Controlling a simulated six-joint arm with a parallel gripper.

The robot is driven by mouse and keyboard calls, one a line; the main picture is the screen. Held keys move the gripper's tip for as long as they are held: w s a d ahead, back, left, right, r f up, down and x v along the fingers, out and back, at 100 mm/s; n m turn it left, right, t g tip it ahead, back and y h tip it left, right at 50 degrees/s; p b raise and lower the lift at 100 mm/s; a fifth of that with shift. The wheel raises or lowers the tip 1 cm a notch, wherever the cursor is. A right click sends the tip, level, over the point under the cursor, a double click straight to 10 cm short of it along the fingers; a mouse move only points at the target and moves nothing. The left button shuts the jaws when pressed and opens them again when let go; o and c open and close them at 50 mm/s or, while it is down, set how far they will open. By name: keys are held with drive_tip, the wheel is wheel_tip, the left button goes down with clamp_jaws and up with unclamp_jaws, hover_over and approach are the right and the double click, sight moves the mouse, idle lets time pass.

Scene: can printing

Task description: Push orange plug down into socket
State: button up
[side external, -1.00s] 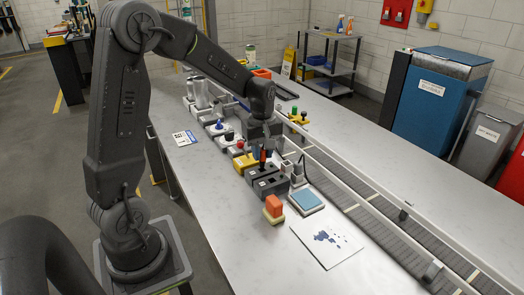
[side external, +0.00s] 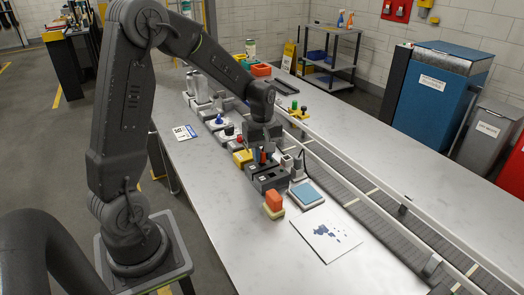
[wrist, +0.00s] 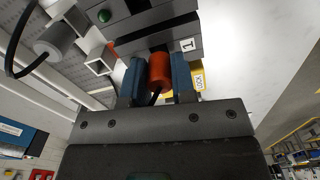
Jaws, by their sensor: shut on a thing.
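The orange plug (wrist: 158,72) is between the two blue fingers of my gripper (wrist: 158,84) in the wrist view, with a dark cable at its near end. My gripper is shut on it. The plug's far end meets the dark grey socket block (wrist: 172,38), which bears a label "1". How deep it sits cannot be told. In the side view the plug (side external: 263,156) shows as a small red-orange upright below my gripper (side external: 263,148), at the far part of the socket block (side external: 272,180).
A grey plug with a cable (wrist: 52,40) is beside the socket block. An orange block on a yellow base (side external: 274,203), a blue pad (side external: 307,194) and a printed sheet (side external: 326,236) lie nearer. A conveyor (side external: 385,214) runs along the right.

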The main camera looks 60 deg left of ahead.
sight(262, 151)
drive_tip(key=shift+f, duration=0.6)
drive_tip(key=o, duration=1)
drive_tip(key=shift+r, duration=0.1)
wheel_tip(262, 151, up, 14)
drive_tip(key=shift+f, duration=0.15)
drive_tip(key=s+d+m+t, duration=0.2)
drive_tip(key=s+d+m, duration=0.3)
drive_tip(key=s+d+r+m+t, duration=0.1)
drive_tip(key=s+d+m, duration=0.4)
drive_tip(key=s+d+m+t, duration=0.2)
drive_tip(key=s+d+m, duration=0.3)
drive_tip(key=s+m, duration=0.1)
drive_tip(key=shift+s+r+t, duration=0.1)
drive_tip(key=shift+r+t, duration=0.2)
